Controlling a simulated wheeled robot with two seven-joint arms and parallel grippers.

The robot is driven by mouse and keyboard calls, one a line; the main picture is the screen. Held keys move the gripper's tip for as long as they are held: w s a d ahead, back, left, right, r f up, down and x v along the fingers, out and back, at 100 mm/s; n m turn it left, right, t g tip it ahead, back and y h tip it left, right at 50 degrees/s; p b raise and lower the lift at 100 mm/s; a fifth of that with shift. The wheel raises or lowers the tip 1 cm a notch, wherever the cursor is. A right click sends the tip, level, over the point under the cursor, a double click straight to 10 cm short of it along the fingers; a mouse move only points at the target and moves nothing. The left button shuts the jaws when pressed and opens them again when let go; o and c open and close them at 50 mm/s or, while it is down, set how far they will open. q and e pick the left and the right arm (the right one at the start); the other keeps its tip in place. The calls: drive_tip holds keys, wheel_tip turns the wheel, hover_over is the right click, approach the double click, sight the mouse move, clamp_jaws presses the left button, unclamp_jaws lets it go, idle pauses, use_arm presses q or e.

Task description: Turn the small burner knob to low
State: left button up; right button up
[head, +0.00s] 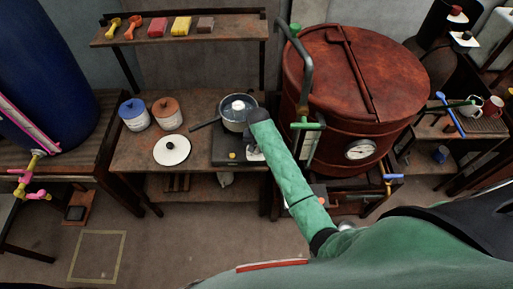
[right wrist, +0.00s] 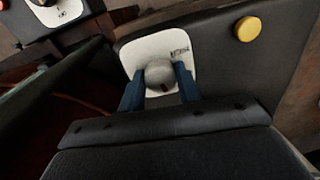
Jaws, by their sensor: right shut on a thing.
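The small burner (head: 228,150) is a dark box on the wooden bench, with a pot (head: 238,108) on top. In the right wrist view, its knob (right wrist: 160,72) is a grey rounded piece on a white plate (right wrist: 140,48) with small dark lettering that I cannot read surely. My right gripper (right wrist: 159,86) is shut on the knob, one blue finger on each side. A small dark mark shows on the knob's near side. In the head view my green right arm hides the knob. My left gripper is not in view.
A yellow button (right wrist: 248,29) sits on the burner beside the plate. A big red vat (head: 350,75) stands right of the burner. A shelf (head: 225,26) hangs behind.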

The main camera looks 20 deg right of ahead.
drive_tip(key=n, duration=0.6)
drive_tip(key=shift+w+d+r, duration=0.1)
drive_tip(key=shift+d, duration=0.05)
drive_tip(key=shift+n, duration=2)
drive_tip(key=o, duration=1)
drive_tip(key=shift+c, duration=0.2)
